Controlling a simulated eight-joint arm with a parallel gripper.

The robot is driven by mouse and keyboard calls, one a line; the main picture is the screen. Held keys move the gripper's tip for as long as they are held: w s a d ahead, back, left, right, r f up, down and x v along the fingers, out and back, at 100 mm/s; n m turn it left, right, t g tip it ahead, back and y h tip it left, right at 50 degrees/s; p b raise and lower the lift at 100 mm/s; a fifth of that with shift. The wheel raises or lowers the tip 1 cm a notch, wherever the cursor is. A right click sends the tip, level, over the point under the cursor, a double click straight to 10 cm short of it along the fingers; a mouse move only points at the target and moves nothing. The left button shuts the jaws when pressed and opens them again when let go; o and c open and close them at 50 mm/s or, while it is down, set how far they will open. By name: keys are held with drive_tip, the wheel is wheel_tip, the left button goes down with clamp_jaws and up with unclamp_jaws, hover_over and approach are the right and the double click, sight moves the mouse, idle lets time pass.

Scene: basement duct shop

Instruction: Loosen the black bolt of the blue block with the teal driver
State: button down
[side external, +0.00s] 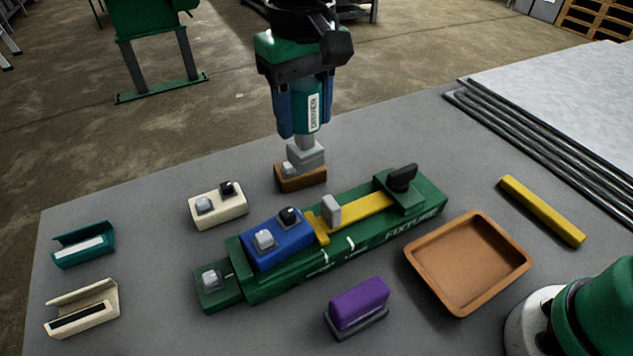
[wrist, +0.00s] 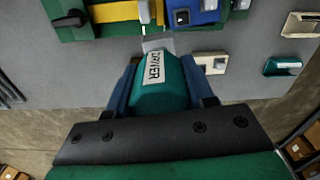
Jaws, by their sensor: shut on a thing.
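My gripper (side external: 303,122) is shut on the teal driver (side external: 302,104), which hangs upright, tip down, behind the green fixture. Its label and body also show in the wrist view (wrist: 158,92). The blue block (side external: 277,240) sits in the left part of the green fixture (side external: 365,243). On its top are a silver bolt (side external: 264,239) and the black bolt (side external: 289,216), farther back. The black bolt also shows in the wrist view (wrist: 183,17). The driver is apart from the blue block. Its grey lower end is over a brown block (side external: 301,180); whether they touch is unclear.
A cream block (side external: 218,208) with two bolts stands left of the brown block. A teal holder (side external: 84,246) and cream holder (side external: 80,310) lie at left. A purple piece (side external: 357,305), orange-brown tray (side external: 468,261) and yellow bar (side external: 541,211) are in front and right. Metal sheets (side external: 560,105) lie at far right.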

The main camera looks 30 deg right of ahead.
drive_tip(key=s+a, duration=0.2)
drive_tip(key=a, duration=0.1)
hover_over(288, 212)
drive_tip(key=shift+f, duration=2.5)
drive_tip(key=shift+f, duration=0.95)
drive_tip(key=n, duration=0.3)
drive_tip(key=shift+n, duration=0.3)
